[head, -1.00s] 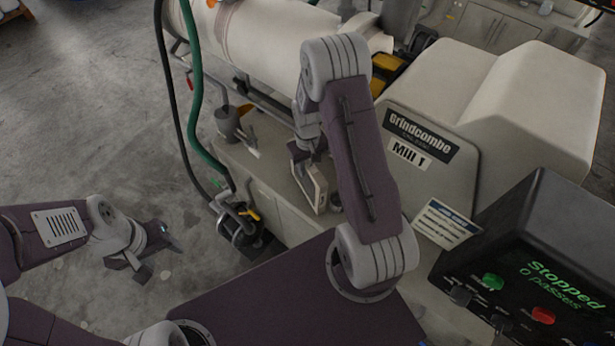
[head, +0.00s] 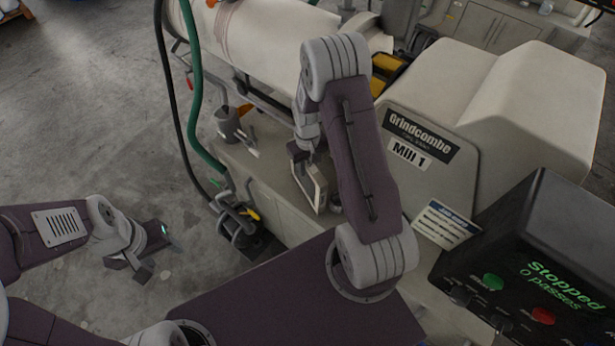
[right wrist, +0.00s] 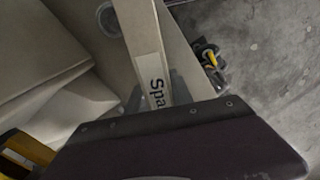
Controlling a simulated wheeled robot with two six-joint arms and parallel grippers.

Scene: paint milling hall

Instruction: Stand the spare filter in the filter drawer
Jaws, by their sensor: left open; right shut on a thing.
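The spare filter (head: 319,190) is a pale, flat, framed piece, held upright in my right gripper (head: 307,160) above the pale ledge in front of the mill. In the right wrist view, the filter (right wrist: 140,38) shows edge-on with the letters "Spa" on its edge, and the grey fingers of my right gripper (right wrist: 154,98) sit on either side of it. My left gripper (head: 152,252) is open and empty over the floor at the left. I cannot make out the filter drawer; my right arm hides part of the mill front.
The mill (head: 425,180) marked "Mill 1" stands behind my right arm. A grey cup (head: 228,124) with tools beside it is on the ledge. A pump-like unit (head: 238,225) and a green hose (head: 196,90) stand left of the ledge. A black control box (head: 560,240) reads "Stopped".

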